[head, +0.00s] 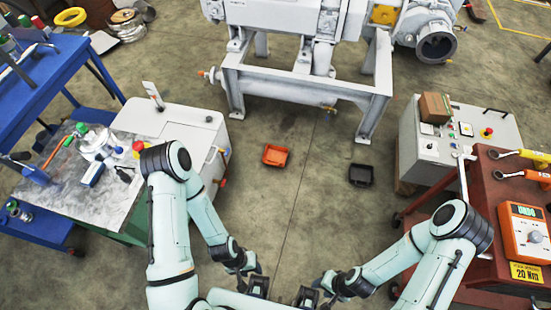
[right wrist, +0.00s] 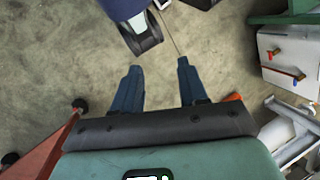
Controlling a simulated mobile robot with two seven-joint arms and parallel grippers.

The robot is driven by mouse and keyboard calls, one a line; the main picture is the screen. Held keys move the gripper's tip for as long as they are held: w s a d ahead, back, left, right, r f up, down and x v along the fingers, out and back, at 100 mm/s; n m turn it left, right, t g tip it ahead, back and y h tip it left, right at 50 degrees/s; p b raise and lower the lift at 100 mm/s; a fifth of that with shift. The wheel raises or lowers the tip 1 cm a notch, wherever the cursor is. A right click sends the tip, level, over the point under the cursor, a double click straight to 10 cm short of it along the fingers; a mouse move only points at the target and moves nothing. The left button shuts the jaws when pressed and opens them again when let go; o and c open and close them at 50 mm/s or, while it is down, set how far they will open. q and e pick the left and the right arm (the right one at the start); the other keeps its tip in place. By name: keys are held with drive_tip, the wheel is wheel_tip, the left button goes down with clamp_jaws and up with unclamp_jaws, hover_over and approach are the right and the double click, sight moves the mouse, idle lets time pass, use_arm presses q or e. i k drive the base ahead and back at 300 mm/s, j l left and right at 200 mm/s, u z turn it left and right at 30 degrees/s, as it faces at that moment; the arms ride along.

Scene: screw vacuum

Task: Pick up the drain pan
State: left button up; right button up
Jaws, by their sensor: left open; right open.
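Two small open pans lie on the concrete floor in the head view: an orange one (head: 275,155) in the middle and a black one (head: 361,175) to its right. I cannot tell which of them is the drain pan. My left gripper (head: 258,286) and right gripper (head: 322,284) are low in the head view, close to my body, apart from both pans. In the right wrist view, my right gripper (right wrist: 159,65) has its two fingers spread with nothing between them. An orange sliver shows beside its right finger, mostly hidden.
The grey vacuum pump frame (head: 300,85) stands behind the pans. A white cabinet and workbench (head: 130,185) are left. A control box (head: 455,145) and red cart (head: 490,215) with tools are right. Floor between my arms and the pans is clear.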

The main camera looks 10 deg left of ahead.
sight(274, 155)
drive_tip(key=i+u, duration=0.1)
drive_tip(key=u, duration=0.35)
drive_tip(key=i+u, duration=0.15)
drive_tip(key=u, duration=0.25)
drive_tip(key=l+u, duration=0.15)
drive_tip(key=u, duration=0.3)
drive_tip(key=i+l+u, duration=0.15)
drive_tip(key=u, duration=0.25)
drive_tip(key=i+l+u, duration=0.15)
drive_tip(key=l, duration=0.15)
drive_tip(key=i+l+u, duration=0.2)
drive_tip(key=l, duration=0.15)
drive_tip(key=l+u, duration=0.15)
drive_tip(key=l, duration=0.2)
drive_tip(key=i+l, duration=0.1)
drive_tip(key=l, duration=0.3)
drive_tip(key=i+l, duration=0.1)
drive_tip(key=l, duration=0.35)
drive_tip(key=u, duration=0.05)
